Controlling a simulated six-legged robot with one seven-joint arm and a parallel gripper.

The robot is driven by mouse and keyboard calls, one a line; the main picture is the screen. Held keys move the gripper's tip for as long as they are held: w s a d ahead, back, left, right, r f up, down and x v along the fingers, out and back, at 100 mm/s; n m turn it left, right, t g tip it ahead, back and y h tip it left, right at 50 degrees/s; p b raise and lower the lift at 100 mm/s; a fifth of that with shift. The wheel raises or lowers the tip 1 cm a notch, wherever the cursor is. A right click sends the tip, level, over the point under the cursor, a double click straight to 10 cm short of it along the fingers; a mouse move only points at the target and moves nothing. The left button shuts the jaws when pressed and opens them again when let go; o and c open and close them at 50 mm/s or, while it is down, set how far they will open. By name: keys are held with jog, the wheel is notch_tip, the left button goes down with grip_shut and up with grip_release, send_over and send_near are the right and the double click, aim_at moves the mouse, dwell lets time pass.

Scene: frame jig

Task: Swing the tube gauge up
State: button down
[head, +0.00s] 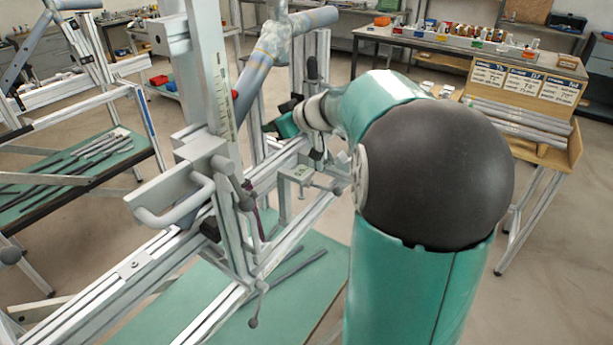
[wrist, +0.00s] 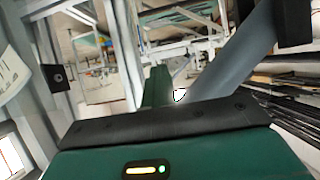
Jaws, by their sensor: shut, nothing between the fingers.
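A bare metal jig (head: 165,262) runs diagonally across the head view, with a tall upright (head: 213,75) bearing a printed scale. A grey handle (head: 178,207) sticks out from a block low on this upright. A grey bracket (head: 297,176) sits on the jig rail to its right. I cannot tell for certain which part is the tube gauge. Grey frame tubes (head: 262,62) meet at a joint behind the upright. My gripper (wrist: 158,88) is shut and empty, near a slanting grey tube (wrist: 226,68) in the wrist view. In the head view my arm partly hides it.
A green-topped bench (head: 140,150) with dark rods stands at the left. A rack of tubes with price-like cards (head: 525,80) and a parts bench (head: 440,38) stand at the right and back. Open floor (head: 555,270) lies at the right.

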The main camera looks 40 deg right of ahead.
jog(key=shift+x, duration=0.85)
jog(key=shift+w+r, duration=0.1)
jog(key=shift+r, duration=0.05)
jog(key=c, duration=1.4)
grip_release()
jog(key=v, duration=0.7)
